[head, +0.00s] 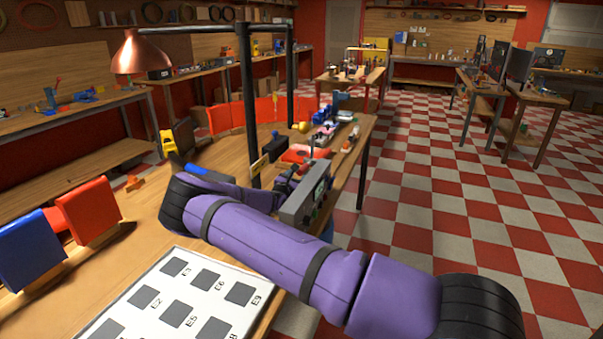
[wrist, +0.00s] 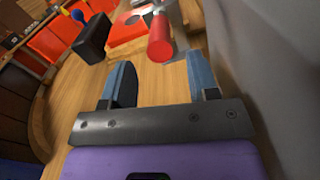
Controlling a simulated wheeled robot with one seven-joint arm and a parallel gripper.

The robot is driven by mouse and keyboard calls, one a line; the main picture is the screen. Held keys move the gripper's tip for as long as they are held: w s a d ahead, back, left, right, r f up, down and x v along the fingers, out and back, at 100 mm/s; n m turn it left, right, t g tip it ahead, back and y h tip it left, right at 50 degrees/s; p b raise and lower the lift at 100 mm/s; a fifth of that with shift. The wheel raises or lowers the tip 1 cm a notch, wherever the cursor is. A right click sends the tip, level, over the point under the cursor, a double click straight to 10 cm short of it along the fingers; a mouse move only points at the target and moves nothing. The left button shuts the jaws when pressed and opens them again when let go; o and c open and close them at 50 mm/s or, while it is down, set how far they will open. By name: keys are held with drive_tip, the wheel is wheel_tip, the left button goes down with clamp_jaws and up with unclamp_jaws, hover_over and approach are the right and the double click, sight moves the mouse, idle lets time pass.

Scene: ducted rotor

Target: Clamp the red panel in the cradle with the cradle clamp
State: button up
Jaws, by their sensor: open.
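My gripper (wrist: 159,66) is open, with its two blue fingers apart and nothing gripped between them. A red cylindrical handle (wrist: 160,42) on a metal piece lies just ahead of the fingertips; it looks like the cradle clamp's handle. Beyond it is a flat red-orange block with a round hole (wrist: 127,29); a similar red piece shows in the head view (head: 300,153). A red panel (head: 89,212) stands upright at the left of the bench in the head view. I cannot tell whether a panel sits in the cradle. My arm hides part of the work area.
A black block (wrist: 92,38) stands left of the fingers. A blue panel (head: 29,250) is beside the red one. A labelled white board (head: 172,262) lies in front. Orange-red panels (head: 240,115) line the back. A dark lamp frame (head: 249,105) rises from the bench (head: 140,225).

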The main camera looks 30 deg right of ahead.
sight(301, 171)
drive_tip(key=shift+x, duration=2.75)
clamp_jaws()
